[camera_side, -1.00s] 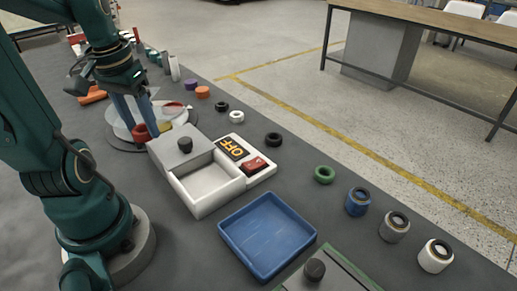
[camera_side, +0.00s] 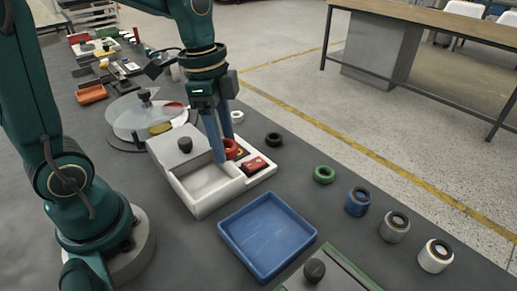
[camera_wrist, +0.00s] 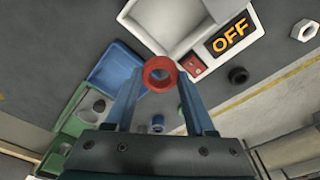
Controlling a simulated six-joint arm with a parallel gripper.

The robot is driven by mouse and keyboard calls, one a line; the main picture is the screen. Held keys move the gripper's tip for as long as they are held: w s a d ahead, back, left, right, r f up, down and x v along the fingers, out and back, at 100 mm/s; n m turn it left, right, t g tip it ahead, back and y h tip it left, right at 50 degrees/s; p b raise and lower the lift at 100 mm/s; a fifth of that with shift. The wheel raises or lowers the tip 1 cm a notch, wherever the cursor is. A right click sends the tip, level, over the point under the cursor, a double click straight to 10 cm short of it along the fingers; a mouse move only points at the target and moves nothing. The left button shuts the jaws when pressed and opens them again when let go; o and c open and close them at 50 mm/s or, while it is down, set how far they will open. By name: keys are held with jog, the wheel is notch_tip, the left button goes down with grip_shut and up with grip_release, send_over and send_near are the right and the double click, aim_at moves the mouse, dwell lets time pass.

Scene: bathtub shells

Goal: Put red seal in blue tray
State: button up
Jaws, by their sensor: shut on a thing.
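My gripper (camera_side: 225,150) is shut on a red seal (camera_side: 232,147), a small ring. The side view shows it above the white box with the OFF panel. In the wrist view the red seal (camera_wrist: 160,73) sits between the two blue fingers of my gripper (camera_wrist: 160,80). The blue tray (camera_side: 267,236) lies empty on the dark table, nearer the camera than the white box. The blue tray also shows in the wrist view (camera_wrist: 112,68), partly hidden behind a finger.
The white box (camera_side: 207,207) with an open compartment and red switch (camera_side: 254,165) stands beside the tray. A green ring (camera_side: 324,174) and a black ring (camera_side: 273,139) lie along the table's right side. Blue, grey and white cylinders (camera_side: 358,201) stand near the right edge. A knobbed green-edged box (camera_side: 314,270) is in front.

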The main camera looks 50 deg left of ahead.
send_over(268, 235)
jog(key=f, duration=0.7)
jog(key=shift+s+a+f, duration=0.1)
jog(key=shift+s, duration=0.1)
jog(key=shift+f, duration=1.9)
jog(key=shift+f, duration=0.1)
jog(key=o, duration=1.3)
